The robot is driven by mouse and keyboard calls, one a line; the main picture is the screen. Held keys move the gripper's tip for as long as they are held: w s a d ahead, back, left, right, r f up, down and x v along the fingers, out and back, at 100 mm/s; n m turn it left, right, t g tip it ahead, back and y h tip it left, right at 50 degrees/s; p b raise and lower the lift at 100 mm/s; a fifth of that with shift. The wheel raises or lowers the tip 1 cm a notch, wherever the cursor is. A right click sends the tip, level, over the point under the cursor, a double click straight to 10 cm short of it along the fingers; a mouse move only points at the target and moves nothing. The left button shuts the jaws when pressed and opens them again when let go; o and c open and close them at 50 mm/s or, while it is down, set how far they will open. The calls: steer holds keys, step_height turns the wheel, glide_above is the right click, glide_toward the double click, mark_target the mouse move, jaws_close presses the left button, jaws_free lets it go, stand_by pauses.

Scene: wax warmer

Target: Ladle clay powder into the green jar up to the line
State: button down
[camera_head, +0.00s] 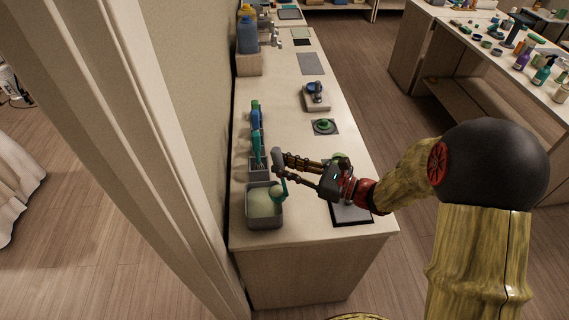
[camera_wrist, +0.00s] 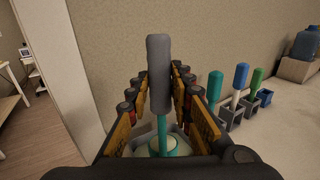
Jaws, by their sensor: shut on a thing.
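My gripper (camera_head: 281,164) is shut on a ladle with a grey handle (camera_wrist: 159,72) and a teal shaft. The ladle hangs upright, its bowl (camera_head: 277,191) over the right part of a grey bin (camera_head: 264,225) of pale powder. Whether the bowl touches the powder is unclear. The bowl (camera_wrist: 167,147) looks pale inside in the wrist view. A green thing (camera_head: 339,157), perhaps the green jar, shows just behind my gripper, mostly hidden. Another green round piece (camera_head: 323,124) lies on a dark square mat further back. No fill line is visible.
Ladles with teal (camera_head: 257,148), blue (camera_head: 256,120) and green handles stand in small grey holders along the wall, behind the bin. A dark plate (camera_head: 352,214) lies under my arm. A small device (camera_head: 316,96) stands further back. The counter's middle is mostly clear.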

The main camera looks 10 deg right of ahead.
step_height(320, 180, down, 3)
steer(key=shift+r+b, duration=0.1)
steer(key=shift+b, duration=0.85)
steer(key=shift+w+a+r+p, duration=0.25)
steer(key=shift+a+r+p, duration=0.15)
steer(key=shift+p, duration=0.6)
steer(key=w+a+g+h+p, duration=0.3)
steer(key=a+h+p, duration=0.2)
steer(key=p, duration=0.4)
steer(key=shift+w+f+p, duration=0.15)
steer(key=shift+f+p, duration=0.15)
